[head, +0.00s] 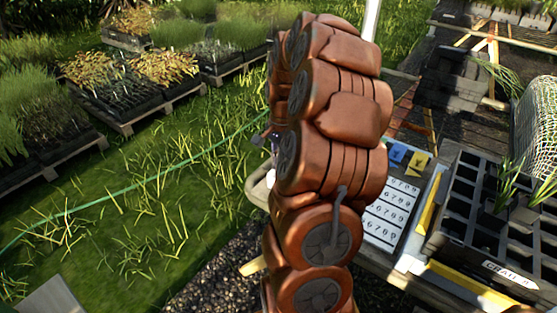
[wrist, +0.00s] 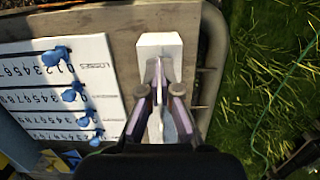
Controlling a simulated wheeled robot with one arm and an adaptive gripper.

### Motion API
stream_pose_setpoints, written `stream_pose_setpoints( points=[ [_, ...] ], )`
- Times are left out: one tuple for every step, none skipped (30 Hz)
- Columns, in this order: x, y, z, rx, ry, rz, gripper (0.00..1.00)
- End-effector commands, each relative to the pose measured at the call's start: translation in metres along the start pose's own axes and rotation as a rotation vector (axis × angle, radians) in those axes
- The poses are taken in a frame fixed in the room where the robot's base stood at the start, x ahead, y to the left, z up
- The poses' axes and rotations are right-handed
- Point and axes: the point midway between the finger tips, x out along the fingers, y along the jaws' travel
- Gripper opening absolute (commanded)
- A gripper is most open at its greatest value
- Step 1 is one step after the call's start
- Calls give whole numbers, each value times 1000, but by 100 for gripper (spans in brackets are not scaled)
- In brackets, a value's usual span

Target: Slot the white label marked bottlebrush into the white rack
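In the wrist view, my gripper (wrist: 160,82) points down at a pale bench, its two purple-padded fingers close together. A thin white strip, which looks like the white label (wrist: 181,119), shows between the fingers. No writing on it can be read from here. A white block (wrist: 158,42), which looks like the white rack, lies just beyond and below the fingertips. Whether the strip touches the block or is in a slot cannot be told.
A white board with rows of numbers (wrist: 110,75) and several blue pieces lies left of my gripper; it shows in the head view too (head: 388,213). A black tray (head: 480,225) stands right of it. A metal rail (wrist: 212,75) edges the bench, with grass beyond.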

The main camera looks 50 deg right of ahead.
Motion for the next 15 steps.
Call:
stream_pose_setpoints(
  points=[
    [0,0,0,0,0,0,0],
    [0,0,0,0,0,0,0],
    [0,0,0,0,0,0,0],
    [0,0,0,0,0,0,0],
    [0,0,0,0,0,0,0],
    [0,0,0,0,0,0,0],
    [0,0,0,0,0,0,0],
    [0,0,0,0,0,0,0],
    [1,0,0,0,0,0,0],
    [1,0,0,0,0,0,0],
    [1,0,0,0,0,0,0],
    [2,0,0,0,0,0,0],
    [3,0,0,0,0,0,0],
    [3,0,-1,0,1,0,0],
    [4,0,-1,0,1,0,0]
  ],
)
